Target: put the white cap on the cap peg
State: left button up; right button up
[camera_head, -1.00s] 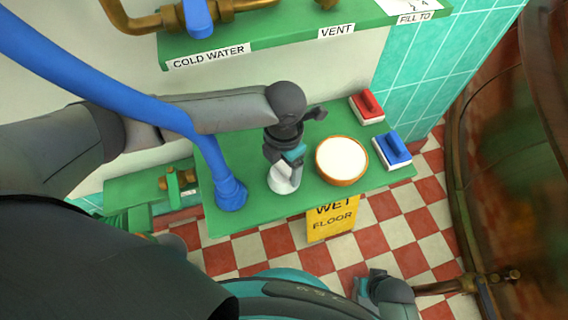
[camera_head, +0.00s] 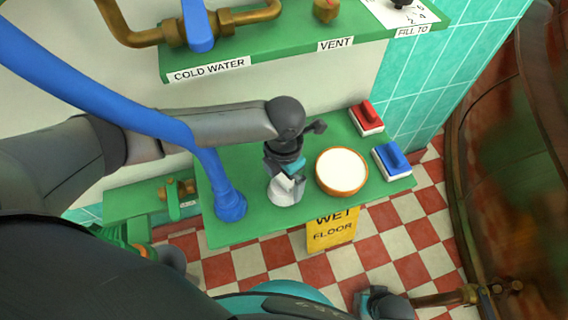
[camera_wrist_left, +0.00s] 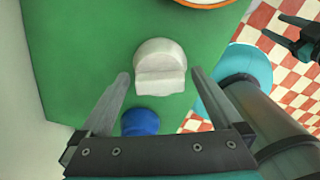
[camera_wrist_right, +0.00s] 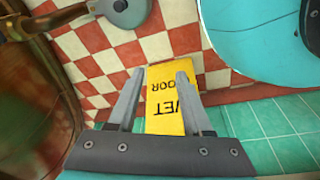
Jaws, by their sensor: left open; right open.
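The white cap (camera_wrist_left: 160,68) stands on the green shelf (camera_wrist_left: 85,50), a rounded knob with a flat ridge across its top. It also shows in the head view (camera_head: 284,193), partly covered by my left gripper. My left gripper (camera_head: 287,176) is open above it. In the left wrist view the left gripper's fingertips (camera_wrist_left: 160,76) appear on either side of the cap; I cannot tell whether they touch it. My right gripper (camera_wrist_right: 156,76) is open and empty, low over the floor, facing the yellow sign. I cannot make out the cap peg in any view.
The blue hose (camera_head: 229,200) ends on the shelf left of the cap. A bowl of white stuff (camera_head: 342,170) stands right of the cap, beyond it a red block (camera_head: 367,118) and a blue block (camera_head: 392,160). A yellow wet-floor sign (camera_head: 331,233) stands below the shelf.

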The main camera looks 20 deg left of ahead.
pick_arm(q)
notch_tip(320, 180, up, 6)
jog(key=shift+f+p, duration=0.25)
jog(key=shift+p, duration=0.9)
jog(key=shift+r+p, duration=0.4)
jog(key=shift+r, duration=0.55)
pick_arm(e)
jog(key=s+d+f, duration=0.3)
jog(key=s+d, duration=0.1)
jog(key=s, duration=0.1)
jog(key=shift+f, duration=0.15)
jog(key=shift+s, duration=0.1)
